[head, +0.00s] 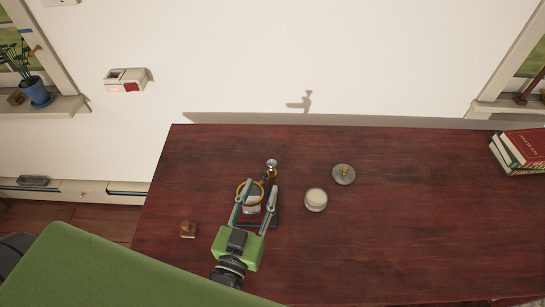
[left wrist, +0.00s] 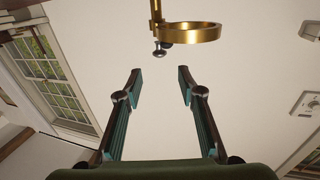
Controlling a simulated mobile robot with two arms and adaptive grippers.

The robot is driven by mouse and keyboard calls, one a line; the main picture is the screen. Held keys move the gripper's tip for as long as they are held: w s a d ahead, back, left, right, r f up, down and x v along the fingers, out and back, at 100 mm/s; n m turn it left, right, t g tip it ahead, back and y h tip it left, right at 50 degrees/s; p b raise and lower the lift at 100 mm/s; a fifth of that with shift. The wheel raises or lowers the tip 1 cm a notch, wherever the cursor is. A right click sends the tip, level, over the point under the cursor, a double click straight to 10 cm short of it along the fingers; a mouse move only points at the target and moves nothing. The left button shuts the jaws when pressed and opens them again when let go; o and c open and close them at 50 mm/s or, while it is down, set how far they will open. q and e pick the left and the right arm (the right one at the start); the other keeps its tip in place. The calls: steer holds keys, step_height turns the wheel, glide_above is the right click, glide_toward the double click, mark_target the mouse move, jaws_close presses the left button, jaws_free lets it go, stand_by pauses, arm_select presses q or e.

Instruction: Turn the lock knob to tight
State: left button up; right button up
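A brass stand (head: 270,177) with a silver cap on top rises from a dark base (head: 273,222) on the table. Its brass ring (head: 240,188) reaches out to the left; the ring (left wrist: 192,33) also shows at the top of the left wrist view. A small dark and silver knob (left wrist: 160,49) sits beside the ring, by the brass post. I cannot read its setting. My left gripper (head: 262,187) is open over the stand. In the left wrist view its fingertips (left wrist: 160,73) are apart and empty, with the knob between and beyond them. My right gripper is not seen.
A pale round jar (head: 316,198) and a grey lid-like disc (head: 344,174) stand right of the stand. A small brown block (head: 188,229) lies to its left. Books (head: 520,150) are at the far right. The table's right half (head: 430,220) is mostly clear.

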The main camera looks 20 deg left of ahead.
mark_target(271, 164)
arm_select(q)
steer(key=w, duration=0.4)
steer(key=shift+p, duration=0.3)
steer(key=w, duration=0.5)
steer(key=shift+w+p, duration=0.15)
steer(key=shift+p, duration=0.25)
steer(key=shift+w, duration=0.35)
steer(key=shift+w+f, duration=0.1)
steer(key=shift+w, duration=0.15)
jaws_close()
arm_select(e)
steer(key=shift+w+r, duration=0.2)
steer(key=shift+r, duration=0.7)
